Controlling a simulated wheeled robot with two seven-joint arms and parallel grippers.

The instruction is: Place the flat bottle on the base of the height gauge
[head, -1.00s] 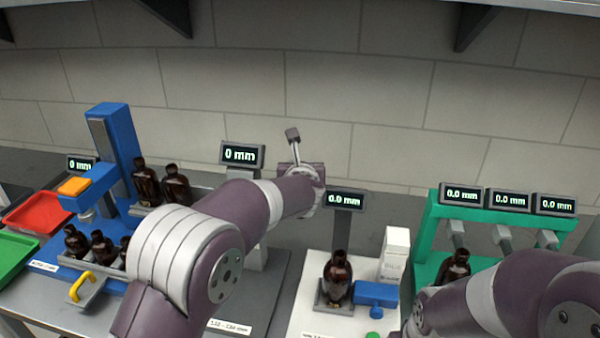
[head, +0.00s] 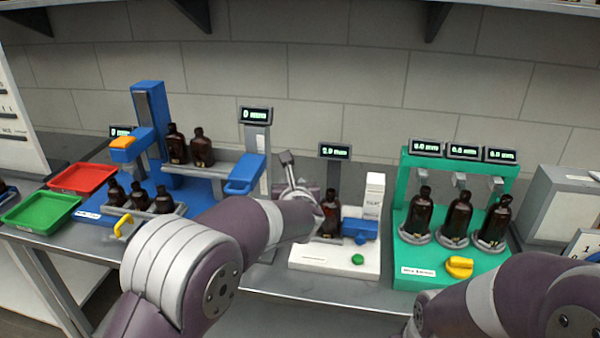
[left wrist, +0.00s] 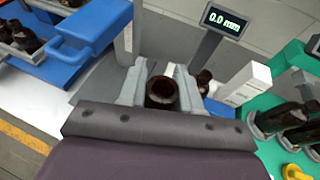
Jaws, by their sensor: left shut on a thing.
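My left gripper (left wrist: 160,88) is shut on a dark amber bottle (left wrist: 162,93), seen from above at its neck and shoulder in the left wrist view. In the head view the left gripper (head: 298,190) is beside the height gauge's column, and the held bottle cannot be made out there. The height gauge (head: 256,118) has a display on a grey column and a blue arm (head: 245,176). Its grey base (left wrist: 95,86) shows in the left wrist view, below and beside the gripper; contact between bottle and base cannot be told. My right gripper is out of view.
Right of my gripper, a white-based gauge (head: 310,258) holds another amber bottle (head: 331,212), near a white box (head: 374,195). A green stand (head: 410,254) carries three bottles. At left are a blue gauge (head: 150,110), several bottles, a red tray (head: 84,179) and a green tray (head: 40,212).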

